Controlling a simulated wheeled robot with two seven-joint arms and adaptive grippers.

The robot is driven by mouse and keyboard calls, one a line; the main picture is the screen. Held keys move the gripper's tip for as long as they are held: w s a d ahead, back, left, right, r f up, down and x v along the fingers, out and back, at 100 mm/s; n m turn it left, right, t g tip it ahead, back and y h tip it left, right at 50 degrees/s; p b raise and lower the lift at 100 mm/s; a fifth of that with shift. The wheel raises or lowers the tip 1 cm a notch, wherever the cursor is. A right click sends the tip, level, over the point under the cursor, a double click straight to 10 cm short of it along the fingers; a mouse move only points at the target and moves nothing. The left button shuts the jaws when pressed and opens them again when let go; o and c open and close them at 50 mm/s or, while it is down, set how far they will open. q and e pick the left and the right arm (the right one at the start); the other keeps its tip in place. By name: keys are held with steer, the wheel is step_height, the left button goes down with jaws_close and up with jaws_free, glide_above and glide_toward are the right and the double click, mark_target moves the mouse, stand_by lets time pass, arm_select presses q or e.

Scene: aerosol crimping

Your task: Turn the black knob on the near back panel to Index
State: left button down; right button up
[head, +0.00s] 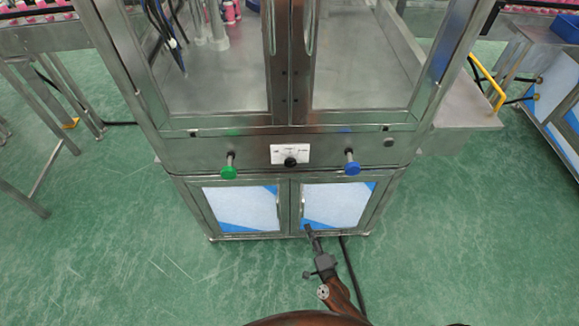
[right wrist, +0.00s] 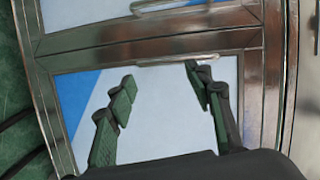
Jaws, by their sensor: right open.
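The black knob (head: 290,162) sits on a white label plate (head: 289,153) in the middle of the steel panel (head: 232,146). The label text is too small to read. My right gripper (head: 309,230) is below the knob, in front of the right lower cabinet door, apart from the knob. In the right wrist view its two fingers (right wrist: 158,85) are spread with nothing between them, facing the white and blue door. The knob does not show in the right wrist view. My left gripper is not in view.
A green button (head: 228,172) juts out left of the knob and a blue button (head: 352,168) right of it. Two glazed doors are above, two lower doors (head: 240,207) below. A black cable (head: 352,270) runs beside my right arm.

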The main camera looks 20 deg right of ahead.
steer(key=w+a+r+m+t+h, duration=0.1)
steer(key=w+r+m+h, duration=0.2)
steer(key=r+m, duration=0.7)
steer(key=w+a+r+m+t+h, duration=0.15)
steer(key=w+r+m, duration=0.3)
steer(key=r, duration=0.85)
steer(key=m+h, duration=0.1)
steer(key=m, duration=0.5)
glide_toward(290, 165)
steer(key=w+d, duration=0.2)
steer(key=a+r+m+g, duration=0.1)
steer(key=m+g, duration=0.1)
steer(key=shift+t, duration=0.25)
steer(key=x, duration=0.3)
steer(key=b+x, duration=0.1)
steer(key=x, duration=0.1)
steer(key=shift+w+a, duration=0.1)
steer(key=shift+w, duration=0.3)
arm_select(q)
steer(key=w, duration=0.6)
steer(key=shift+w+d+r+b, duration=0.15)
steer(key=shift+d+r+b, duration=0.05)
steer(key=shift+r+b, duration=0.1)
arm_select(e)
steer(key=shift+w+d+r, duration=0.1)
steer(key=shift+w+d, duration=0.1)
steer(key=shift+w, duration=0.4)
steer(key=shift+c, duration=0.4)
steer(key=c, duration=1.1)
